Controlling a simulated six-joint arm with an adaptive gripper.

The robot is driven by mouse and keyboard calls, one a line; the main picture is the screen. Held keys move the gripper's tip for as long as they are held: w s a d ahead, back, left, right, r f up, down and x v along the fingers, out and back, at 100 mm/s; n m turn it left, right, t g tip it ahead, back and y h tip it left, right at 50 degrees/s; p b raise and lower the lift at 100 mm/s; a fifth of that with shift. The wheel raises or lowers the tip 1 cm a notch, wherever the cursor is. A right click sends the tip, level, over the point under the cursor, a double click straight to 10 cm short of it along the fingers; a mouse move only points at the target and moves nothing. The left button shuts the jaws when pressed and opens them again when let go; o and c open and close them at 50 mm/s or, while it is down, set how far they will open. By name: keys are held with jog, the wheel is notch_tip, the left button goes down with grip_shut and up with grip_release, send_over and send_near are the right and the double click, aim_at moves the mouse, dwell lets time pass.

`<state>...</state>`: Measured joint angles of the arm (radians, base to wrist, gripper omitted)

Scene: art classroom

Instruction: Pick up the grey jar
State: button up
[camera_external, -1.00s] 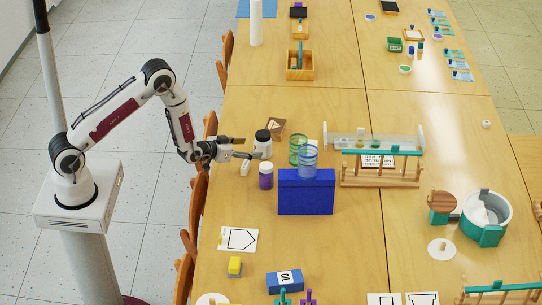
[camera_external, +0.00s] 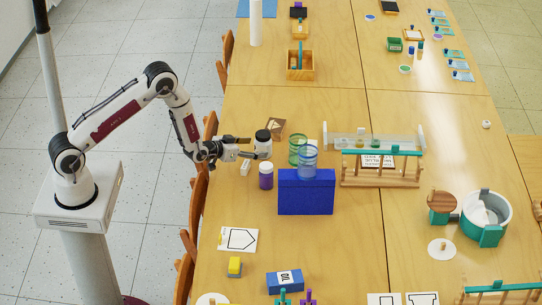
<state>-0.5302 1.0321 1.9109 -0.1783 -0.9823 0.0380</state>
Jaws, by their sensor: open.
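The grey jar (camera_external: 262,147) is a pale, squat jar with a black lid, upright near the left edge of the table. My gripper (camera_external: 257,148) is open and level at the jar, reaching in from the left. One finger is on its far side and the other passes low across its near side. I cannot tell whether either finger touches it. The jar's lower part is partly hidden by the near finger.
A purple jar with a white lid (camera_external: 266,176) stands just in front. Green and blue wire-like cylinders (camera_external: 308,160) and a blue box (camera_external: 306,192) are to the right. A small brown box (camera_external: 275,127) lies behind. A white block (camera_external: 245,167) lies nearby.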

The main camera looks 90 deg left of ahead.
aim_at(263, 145)
jog(key=shift+w+a, duration=0.1)
jog(key=shift+x, duration=2.45)
jog(key=shift+a+r, duration=0.15)
jog(key=shift+a, duration=0.05)
jog(key=c, duration=1.5)
